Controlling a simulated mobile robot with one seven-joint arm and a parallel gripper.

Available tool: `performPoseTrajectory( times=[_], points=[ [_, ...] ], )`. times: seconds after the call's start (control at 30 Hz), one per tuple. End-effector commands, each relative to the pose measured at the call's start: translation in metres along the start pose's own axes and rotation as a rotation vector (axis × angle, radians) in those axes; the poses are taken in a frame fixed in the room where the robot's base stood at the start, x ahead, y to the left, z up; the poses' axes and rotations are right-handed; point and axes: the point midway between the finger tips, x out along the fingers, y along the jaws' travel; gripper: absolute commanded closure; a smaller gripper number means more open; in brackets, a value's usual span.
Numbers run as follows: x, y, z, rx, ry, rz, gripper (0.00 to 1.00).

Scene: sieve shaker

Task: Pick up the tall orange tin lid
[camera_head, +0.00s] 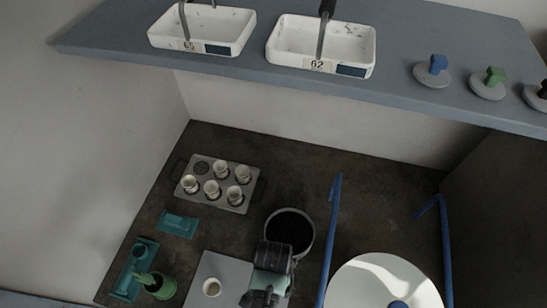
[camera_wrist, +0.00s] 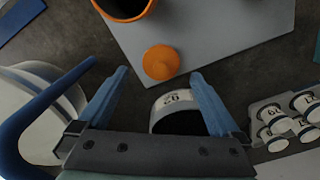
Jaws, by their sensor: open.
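In the wrist view, an orange lid (camera_wrist: 160,62), round with a small raised middle, lies near the edge of a grey board (camera_wrist: 225,40). An open orange tin (camera_wrist: 146,12) with a dark inside stands behind it, cut off by the top edge. My gripper (camera_wrist: 159,74) is open and empty. Its two blue fingers point toward the board, and the lid shows in the gap between their tips. I cannot tell the height between fingers and lid. In the head view, my arm covers part of the grey board (camera_head: 222,262), and neither lid nor tin shows.
A dark-filled pot (camera_head: 313,238) stands beside my arm. A tray of cups (camera_head: 238,207), teal pieces (camera_head: 178,224) and a green pot (camera_head: 160,287) lie left. Blue rails (camera_head: 331,235) and a white round basin (camera_head: 355,285) stand right. A counter (camera_head: 395,85) runs behind.

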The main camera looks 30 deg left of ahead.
Motion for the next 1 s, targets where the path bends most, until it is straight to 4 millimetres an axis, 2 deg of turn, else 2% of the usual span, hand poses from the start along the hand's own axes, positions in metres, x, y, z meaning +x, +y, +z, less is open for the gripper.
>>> performPoseTrajectory(
  times=[0.33, 0.7, 1.0],
  points=[
    [0.040, -0.001, -0.001, 0.000, -0.002, 0.001, 0.00],
    [0.046, -0.002, -0.001, 0.000, 0.000, 0.000, 0.02],
    [0.046, -0.002, -0.001, 0.000, 0.000, 0.000, 0.56]
  ],
)
